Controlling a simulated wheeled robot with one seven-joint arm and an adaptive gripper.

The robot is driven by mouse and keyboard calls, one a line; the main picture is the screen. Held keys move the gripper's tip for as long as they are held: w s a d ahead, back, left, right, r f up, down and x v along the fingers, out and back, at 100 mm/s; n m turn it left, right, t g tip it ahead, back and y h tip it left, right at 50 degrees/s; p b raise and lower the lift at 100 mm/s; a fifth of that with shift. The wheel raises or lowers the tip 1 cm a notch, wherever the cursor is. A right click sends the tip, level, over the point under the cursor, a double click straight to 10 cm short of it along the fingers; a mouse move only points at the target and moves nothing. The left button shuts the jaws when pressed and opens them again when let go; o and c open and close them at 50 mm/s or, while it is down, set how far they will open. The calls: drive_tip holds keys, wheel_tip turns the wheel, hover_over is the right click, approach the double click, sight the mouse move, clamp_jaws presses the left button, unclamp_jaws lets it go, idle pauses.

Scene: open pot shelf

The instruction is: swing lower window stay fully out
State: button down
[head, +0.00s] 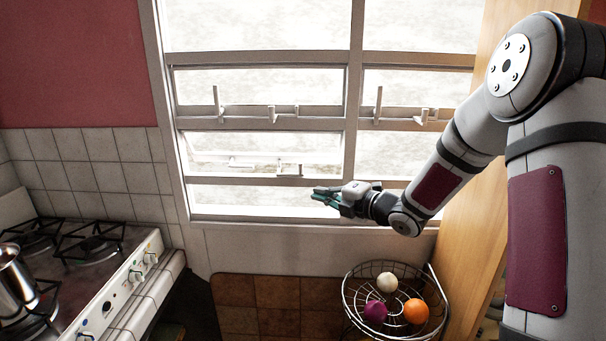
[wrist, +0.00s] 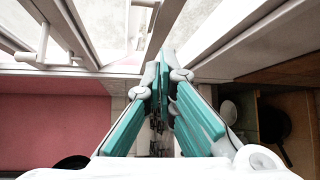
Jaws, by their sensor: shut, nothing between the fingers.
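The white-framed window (head: 352,90) fills the middle of the head view. Its lower left pane (head: 215,142) carries pale stay hardware along its bottom rail: a thin horizontal bar (head: 240,160) and a small upright fitting (head: 290,169). I cannot tell exactly how far the lower stay is swung. My gripper (head: 316,194) is in front of the window, below and right of that hardware, apart from it in the picture. In the wrist view my gripper (wrist: 162,78) has its teal fingers together and empty. A white stay-like bar (wrist: 43,44) shows at upper left, clear of the fingers; which stay it is, I cannot tell.
Upper stays (head: 217,97) and (head: 378,101) stand upright on the rail above. A stove (head: 110,285) with a metal pot (head: 14,280) is at left. A wooden panel (head: 465,215) is at right.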

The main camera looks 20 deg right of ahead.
sight(303, 174)
drive_tip(key=shift+m+t+y, duration=0.7)
drive_tip(key=w+a, duration=0.1)
drive_tip(key=w, duration=0.2)
drive_tip(key=w+r, duration=0.1)
drive_tip(key=w, duration=0.2)
drive_tip(key=w+a+p, duration=0.1)
drive_tip(key=w, duration=0.2)
drive_tip(key=shift+a+r, duration=0.35)
drive_tip(key=shift+w+d, duration=0.15)
drive_tip(key=shift+w, duration=0.5)
drive_tip(key=shift+w+d+b, duration=0.35)
drive_tip(key=shift+w+b, duration=0.35)
drive_tip(key=shift+s, duration=0.1)
